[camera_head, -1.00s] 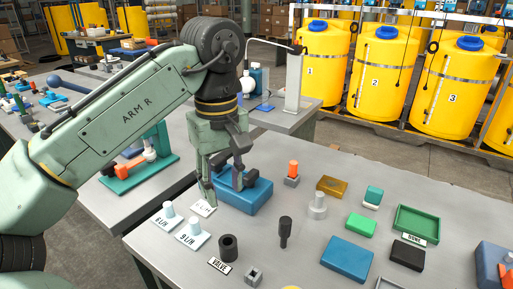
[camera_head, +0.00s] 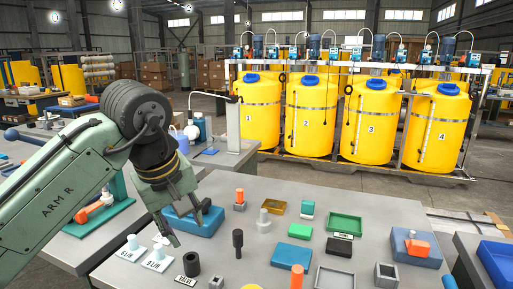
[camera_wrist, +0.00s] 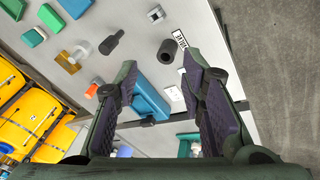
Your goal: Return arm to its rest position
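My arm (camera_head: 75,180), green and lettered ARM R, reaches in from the left in the head view. My gripper (camera_head: 188,226) hangs tilted over the near left of the grey table (camera_head: 225,272), close to the blue block (camera_head: 182,222), which it partly hides. In the wrist view my gripper (camera_wrist: 160,62) has its two dark fingers spread wide, with nothing held between them. The blue block (camera_wrist: 150,97) shows beyond the fingers there. Whether a finger touches the block cannot be told.
White cards with pale cones (camera_head: 132,243) stand left of the fingers. A green tray (camera_head: 344,223) lies farther right. Yellow tanks (camera_head: 312,118) line the back, with open floor before them.

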